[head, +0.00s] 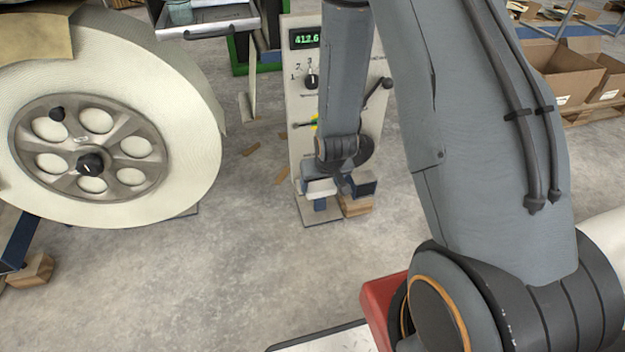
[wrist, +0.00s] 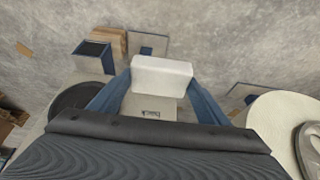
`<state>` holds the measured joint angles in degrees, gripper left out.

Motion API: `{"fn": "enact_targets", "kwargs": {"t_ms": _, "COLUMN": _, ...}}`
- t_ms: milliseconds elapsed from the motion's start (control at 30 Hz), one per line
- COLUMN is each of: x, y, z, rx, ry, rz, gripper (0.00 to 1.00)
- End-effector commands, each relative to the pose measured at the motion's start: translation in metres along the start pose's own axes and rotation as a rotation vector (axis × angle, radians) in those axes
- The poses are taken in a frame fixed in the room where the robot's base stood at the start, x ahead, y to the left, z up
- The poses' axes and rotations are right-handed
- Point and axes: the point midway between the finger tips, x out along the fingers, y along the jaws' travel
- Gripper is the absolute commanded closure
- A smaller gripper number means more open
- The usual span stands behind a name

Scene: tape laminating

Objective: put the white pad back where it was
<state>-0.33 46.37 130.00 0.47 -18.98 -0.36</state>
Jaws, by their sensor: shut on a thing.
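The white pad (wrist: 161,74) is a small white block between the two blue fingers of my gripper (wrist: 160,88) in the wrist view. My gripper is shut on it. In the head view the pad (head: 319,187) shows below the end of my arm, in front of the foot of the grey control panel (head: 299,110). Under the pad in the wrist view is a pale surface with a small label (wrist: 151,112). I cannot tell whether the pad touches anything below it.
A dark blue open box (wrist: 93,55) and wooden blocks (wrist: 110,41) stand near the pad. A blue-edged plate (wrist: 148,44) lies beyond it. A large white roll (head: 190,140) is at the left. Cardboard boxes (head: 570,75) stand at the right.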

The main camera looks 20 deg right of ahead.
Motion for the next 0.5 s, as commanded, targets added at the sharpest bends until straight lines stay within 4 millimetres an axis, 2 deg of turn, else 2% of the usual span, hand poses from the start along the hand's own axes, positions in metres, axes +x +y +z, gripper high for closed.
{"fn": "enact_targets", "kwargs": {"t_ms": 100, "x": 0.013, "y": 0.001, "z": -0.028, "rx": 0.002, "ry": 0.004, "rz": 0.001, "gripper": 0.51}}
{"fn": "enact_targets", "kwargs": {"t_ms": 400, "x": 0.038, "y": 0.003, "z": -0.085, "rx": 0.004, "ry": 0.003, "rz": 0.002, "gripper": 0.51}}
{"fn": "enact_targets", "kwargs": {"t_ms": 500, "x": 0.054, "y": 0.003, "z": -0.073, "rx": 0.004, "ry": -0.003, "rz": 0.002, "gripper": 0.51}}
